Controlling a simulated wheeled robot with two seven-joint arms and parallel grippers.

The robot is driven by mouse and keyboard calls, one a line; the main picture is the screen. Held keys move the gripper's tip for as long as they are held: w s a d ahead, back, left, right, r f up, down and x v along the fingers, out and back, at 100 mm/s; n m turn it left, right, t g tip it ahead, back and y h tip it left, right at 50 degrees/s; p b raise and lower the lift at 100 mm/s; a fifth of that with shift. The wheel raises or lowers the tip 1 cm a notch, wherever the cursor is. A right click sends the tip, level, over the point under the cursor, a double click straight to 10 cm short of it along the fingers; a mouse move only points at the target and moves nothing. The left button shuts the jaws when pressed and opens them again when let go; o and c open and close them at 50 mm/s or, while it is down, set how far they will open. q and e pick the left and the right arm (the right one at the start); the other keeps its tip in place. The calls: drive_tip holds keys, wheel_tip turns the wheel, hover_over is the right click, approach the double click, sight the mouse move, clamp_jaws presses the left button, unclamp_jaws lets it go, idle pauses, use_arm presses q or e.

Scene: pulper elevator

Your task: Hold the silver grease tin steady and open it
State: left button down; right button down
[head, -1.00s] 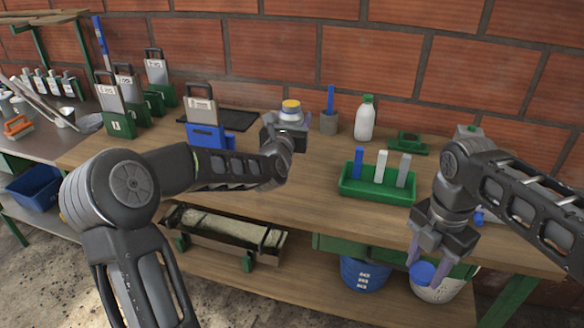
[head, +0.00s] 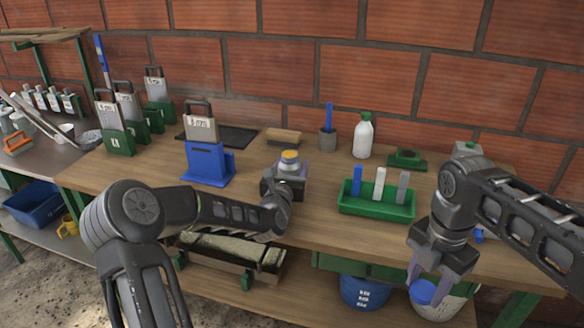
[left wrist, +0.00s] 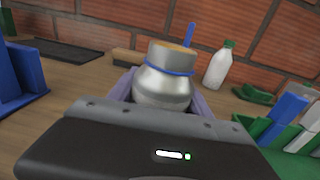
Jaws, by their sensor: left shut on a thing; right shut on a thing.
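The silver grease tin (head: 289,167) is upright in my left gripper (head: 286,182), over the middle of the bench. Its top shows yellow in the head view. In the left wrist view the tin (left wrist: 165,88) has a rounded silver body, a blue band round its neck and a tan-yellow top, with the pale fingers on both sides. My right gripper (head: 432,281) points down beyond the bench's front edge, well apart from the tin, and is shut on a round blue lid-like piece (head: 422,292).
A green tray (head: 376,209) with blue, white and grey sticks stands between the arms. A blue holder (head: 207,163) stands left of the tin. Behind are a brown block (head: 283,136), a grey pen cup (head: 327,140) and a white bottle (head: 363,138). Buckets (head: 362,290) stand below the bench.

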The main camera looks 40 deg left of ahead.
use_arm(q)
drive_tip(key=shift+f, duration=0.15)
drive_tip(key=shift+f, duration=0.15)
drive_tip(key=shift+c, duration=2.3)
unclamp_jaws()
drive_tip(key=shift+r, duration=0.2)
drive_tip(key=v, duration=1.2)
